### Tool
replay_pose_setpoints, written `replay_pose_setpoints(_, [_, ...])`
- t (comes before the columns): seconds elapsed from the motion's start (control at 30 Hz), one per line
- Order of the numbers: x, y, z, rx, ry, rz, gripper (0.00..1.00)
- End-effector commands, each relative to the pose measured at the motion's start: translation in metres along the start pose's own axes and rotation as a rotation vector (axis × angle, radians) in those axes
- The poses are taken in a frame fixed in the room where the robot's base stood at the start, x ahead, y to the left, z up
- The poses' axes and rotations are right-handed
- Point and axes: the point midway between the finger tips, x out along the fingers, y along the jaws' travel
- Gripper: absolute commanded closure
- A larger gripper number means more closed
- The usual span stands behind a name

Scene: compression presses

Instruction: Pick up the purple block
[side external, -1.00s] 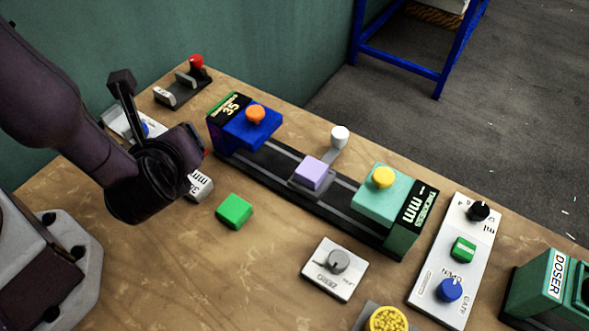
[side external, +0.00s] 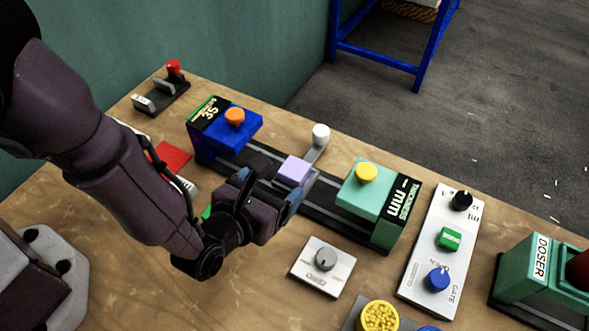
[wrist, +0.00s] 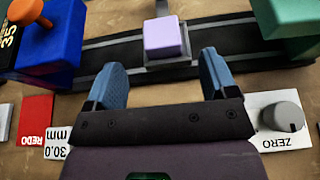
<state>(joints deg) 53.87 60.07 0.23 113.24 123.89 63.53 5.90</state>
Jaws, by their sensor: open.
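The purple block (side external: 294,171) sits on a small grey carriage on the dark rail, between the blue press head and the teal one. In the wrist view the purple block (wrist: 164,38) lies beyond the fingertips, roughly centred between them. My gripper (side external: 268,190) is low over the table on the near side of the rail. In the wrist view my gripper (wrist: 160,70) has its two blue fingers spread apart, with nothing between them. The fingers are apart from the block.
The blue press head (side external: 225,132) with an orange knob is left of the block. The teal head (side external: 372,205) with a yellow knob is right. A white-knobbed lever (side external: 320,140) stands behind the block. The ZERO dial plate (side external: 323,266) lies nearer, beside my gripper.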

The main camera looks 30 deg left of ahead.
Motion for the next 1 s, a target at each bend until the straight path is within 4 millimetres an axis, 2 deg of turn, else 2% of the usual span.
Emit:
replay_pose_setpoints(0.17, [0.013, 0.000, -0.001, -0.001, 0.001, 0.002, 0.21])
replay_pose_setpoints(0.43, [0.051, -0.002, -0.002, -0.001, 0.000, 0.003, 0.21])
replay_pose_setpoints(0.73, [0.058, -0.002, -0.001, -0.001, 0.001, 0.001, 0.21])
replay_pose_setpoints(0.77, [0.058, -0.002, -0.001, -0.001, 0.001, 0.001, 0.24])
replay_pose_setpoints(0.9, [0.058, -0.002, -0.001, -0.001, 0.001, 0.001, 0.56])
replay_pose_setpoints(1.0, [0.057, -0.002, -0.001, -0.001, 0.001, 0.001, 0.74])
